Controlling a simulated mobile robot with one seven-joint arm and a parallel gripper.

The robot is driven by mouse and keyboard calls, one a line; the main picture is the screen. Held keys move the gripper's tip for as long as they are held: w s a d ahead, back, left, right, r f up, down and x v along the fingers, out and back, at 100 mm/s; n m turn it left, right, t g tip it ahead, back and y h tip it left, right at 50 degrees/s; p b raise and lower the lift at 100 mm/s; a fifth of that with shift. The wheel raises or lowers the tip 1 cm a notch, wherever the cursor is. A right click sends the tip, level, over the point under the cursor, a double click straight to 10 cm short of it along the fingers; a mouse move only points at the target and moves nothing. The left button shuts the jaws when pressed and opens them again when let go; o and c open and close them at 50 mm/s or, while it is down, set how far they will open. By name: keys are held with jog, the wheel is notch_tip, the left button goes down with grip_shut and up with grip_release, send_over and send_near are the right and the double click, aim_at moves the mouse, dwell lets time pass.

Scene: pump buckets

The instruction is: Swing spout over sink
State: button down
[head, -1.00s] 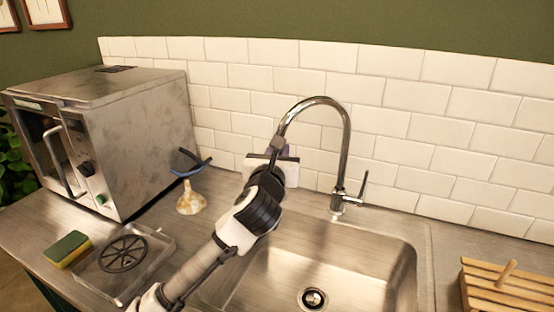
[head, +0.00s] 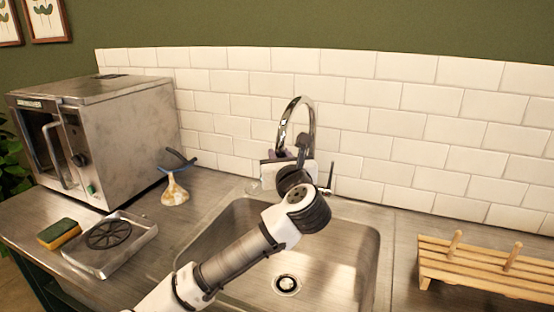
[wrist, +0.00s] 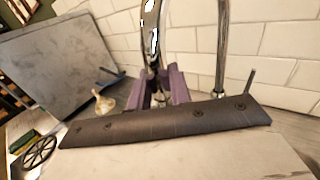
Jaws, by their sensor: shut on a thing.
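The chrome faucet's curved spout (head: 297,101) rises behind the sink (head: 352,223) in the head view. Its arc looks narrow and points towards me, with its lower end hidden behind my wrist. In the wrist view the spout (wrist: 151,32) comes down between the purple fingers of my gripper (wrist: 162,88). My gripper is shut on the spout near its outlet. The faucet's upright pipe (wrist: 222,45) stands to the right in that view. The side lever (head: 331,172) shows right of my wrist. The spout end appears over the rear part of the basin, though its exact position is hidden.
A metal oven (head: 110,130) stands at the left. A wooden rack (head: 480,268) is at the right. White tiles (head: 400,95) close off the back.

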jog(key=shift+s+d, duration=0.3)
jog(key=shift+d, duration=0.3)
jog(key=shift+s+d, duration=0.25)
jog(key=shift+d, duration=0.35)
jog(key=shift+r, duration=0.1)
jog(key=c, duration=1.3)
grip_release()
jog(key=shift+d, duration=0.1)
jog(key=s+b, duration=0.1)
jog(key=s, duration=0.3)
jog(key=s+d+b, duration=0.1)
jog(key=s, duration=0.4)
jog(key=s+d+b, duration=0.1)
jog(key=s, duration=0.3)
jog(key=shift+s+d+b, duration=0.25)
jog(key=shift+b, duration=0.1)
